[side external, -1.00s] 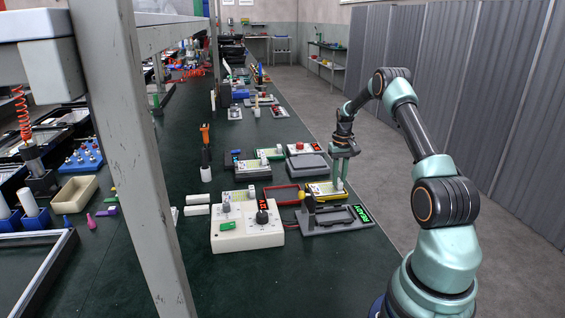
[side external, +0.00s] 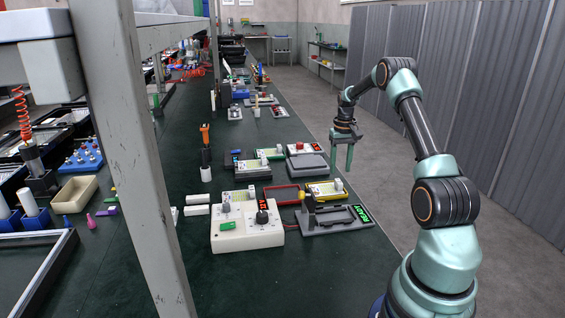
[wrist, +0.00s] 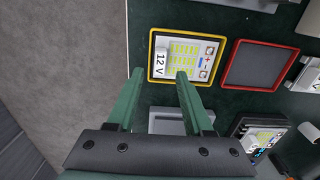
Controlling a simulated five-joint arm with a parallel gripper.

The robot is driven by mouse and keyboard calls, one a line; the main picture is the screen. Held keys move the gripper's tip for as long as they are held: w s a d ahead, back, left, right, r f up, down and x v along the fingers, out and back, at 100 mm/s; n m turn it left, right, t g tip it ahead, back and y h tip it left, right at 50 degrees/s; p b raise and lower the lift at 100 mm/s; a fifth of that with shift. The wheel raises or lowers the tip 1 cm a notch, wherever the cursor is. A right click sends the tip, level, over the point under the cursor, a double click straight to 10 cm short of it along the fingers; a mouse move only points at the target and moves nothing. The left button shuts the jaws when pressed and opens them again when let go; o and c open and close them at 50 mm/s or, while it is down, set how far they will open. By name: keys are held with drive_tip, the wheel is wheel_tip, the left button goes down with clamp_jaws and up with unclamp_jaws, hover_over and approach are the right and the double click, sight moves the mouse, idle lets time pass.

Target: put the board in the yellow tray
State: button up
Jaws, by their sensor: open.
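The board (wrist: 183,58) is a pale plate with rows of yellow-green elements and a white block marked "12 V". It lies inside the yellow tray (wrist: 151,58), within its rim. In the side external view the board (side external: 321,188) shows in the yellow tray (side external: 326,198) near the bench's right edge. My gripper (side external: 342,171) is open and empty, raised above and apart from the board, with fingers pointing down.
An empty red tray (wrist: 262,66) lies beside the yellow one. A grey fixture with a lit green display (side external: 361,213) and a cream control box (side external: 247,237) with knobs stand in front. The aisle floor at right is clear.

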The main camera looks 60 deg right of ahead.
wheel_tip(320, 180, up, 7)
drive_tip(key=w+a+r+n+t, duration=0.1)
drive_tip(key=a+r, duration=0.3)
drive_tip(key=a, duration=0.3)
drive_tip(key=w+a+r+n+t+h, duration=0.1)
drive_tip(key=w+a+r+n, duration=0.1)
drive_tip(key=a+r, duration=0.35)
drive_tip(key=w+a+r+n, duration=0.1)
drive_tip(key=a+r, duration=0.1)
drive_tip(key=a, duration=0.7)
drive_tip(key=s+a+n+t, duration=0.1)
drive_tip(key=s+a, duration=0.2)
drive_tip(key=a, duration=0.3)
drive_tip(key=s+a+n+t, duration=0.1)
drive_tip(key=s+a+n, duration=0.1)
drive_tip(key=a, duration=0.4)
drive_tip(key=s+a+n+t+y, duration=0.1)
drive_tip(key=s+a+n, duration=0.1)
drive_tip(key=s+a, duration=0.3)
drive_tip(key=shift+a+f+t, duration=0.3)
drive_tip(key=shift+a+f, duration=0.15)
drive_tip(key=shift+a, duration=0.6)
